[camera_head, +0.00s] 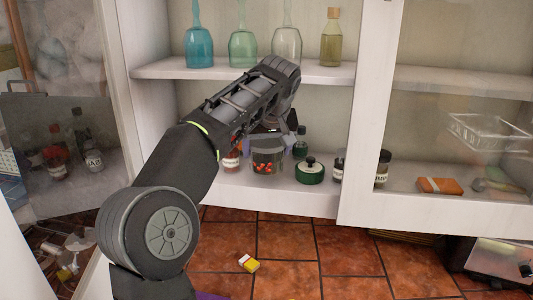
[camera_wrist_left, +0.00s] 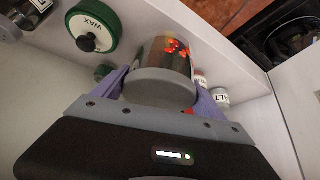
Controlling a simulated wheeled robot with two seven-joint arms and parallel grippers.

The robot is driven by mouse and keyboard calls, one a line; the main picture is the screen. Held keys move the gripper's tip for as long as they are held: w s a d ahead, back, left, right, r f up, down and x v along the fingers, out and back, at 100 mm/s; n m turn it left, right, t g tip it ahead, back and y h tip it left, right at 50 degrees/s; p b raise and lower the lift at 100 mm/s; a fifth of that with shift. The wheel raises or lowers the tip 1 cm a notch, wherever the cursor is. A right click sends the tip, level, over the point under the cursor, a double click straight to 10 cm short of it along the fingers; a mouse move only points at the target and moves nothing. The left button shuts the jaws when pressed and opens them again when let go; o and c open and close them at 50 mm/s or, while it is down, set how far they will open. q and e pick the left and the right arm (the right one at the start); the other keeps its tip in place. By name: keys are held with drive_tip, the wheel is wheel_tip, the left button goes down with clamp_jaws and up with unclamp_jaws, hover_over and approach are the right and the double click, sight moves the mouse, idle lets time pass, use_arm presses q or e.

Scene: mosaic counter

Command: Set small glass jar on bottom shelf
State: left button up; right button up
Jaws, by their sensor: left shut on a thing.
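The small glass jar (camera_head: 267,162), with red bits inside and a grey lid, is at the bottom shelf (camera_head: 270,197) of the open cabinet. My left gripper (camera_head: 272,134) reaches in over it. In the left wrist view the jar (camera_wrist_left: 172,55) sits between the two purple fingers of the left gripper (camera_wrist_left: 160,92), which is shut on it. The jar looks near upright. I cannot tell whether its base touches the shelf. My right gripper is not in view.
A green wax tin (camera_head: 310,173) stands right of the jar, with a dark bottle (camera_head: 300,143) behind. A red labelled jar (camera_head: 231,160) is close on the left. Glass bottles (camera_head: 243,48) stand on the upper shelf (camera_head: 180,71). A glass door (camera_head: 450,120) stands at right.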

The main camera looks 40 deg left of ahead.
use_arm(q)
drive_tip(key=shift+w+a+f, duration=0.1)
drive_tip(key=shift+w+a, duration=0.15)
drive_tip(key=shift+a, duration=0.05)
drive_tip(key=shift+w+a+f, duration=0.1)
drive_tip(key=shift+w+a, duration=0.1)
drive_tip(key=shift+a, duration=0.05)
drive_tip(key=w+a+f+p, duration=0.1)
drive_tip(key=w+a+f, duration=0.1)
drive_tip(key=shift+w+a+f+p, duration=0.2)
drive_tip(key=shift+a+f+p, duration=0.05)
drive_tip(key=shift+f+p, duration=0.1)
